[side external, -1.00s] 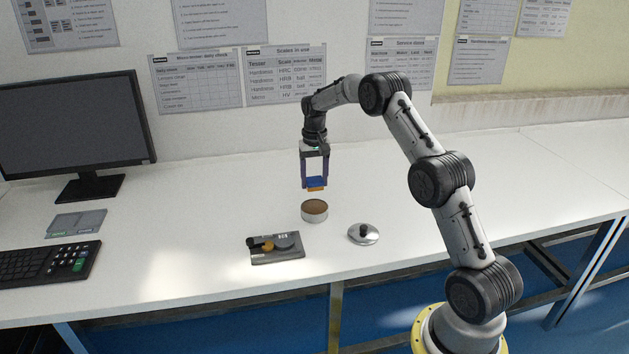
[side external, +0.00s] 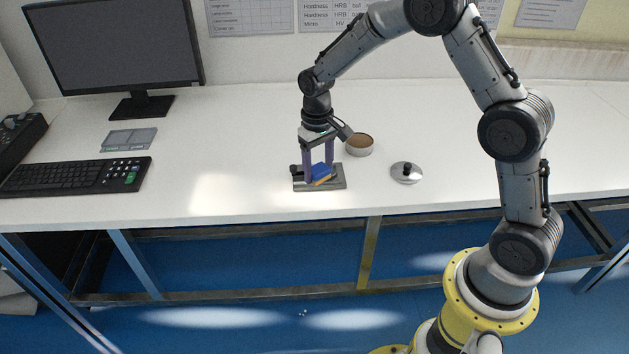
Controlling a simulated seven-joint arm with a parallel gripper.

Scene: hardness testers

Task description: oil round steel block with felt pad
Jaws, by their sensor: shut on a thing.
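My gripper (side external: 319,178) points down over a dark grey plate (side external: 339,184) on the bench. It is shut on a felt pad with a blue back (side external: 321,171) and an orange-yellow underside. The pad is low over the plate's middle; I cannot tell whether it touches anything. The round steel block is mostly or wholly hidden behind the pad and fingers. An open round tin (side external: 359,146) with a brown inside stands behind and right of the plate. Its silver lid (side external: 407,173) with a dark knob lies on the bench to the right.
A keyboard (side external: 75,175), a grey flat pad (side external: 129,139) and a monitor (side external: 115,45) stand to the left. A dark device (side external: 15,140) is at the far left edge. The white bench (side external: 240,190) is clear left of the plate and at the far right.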

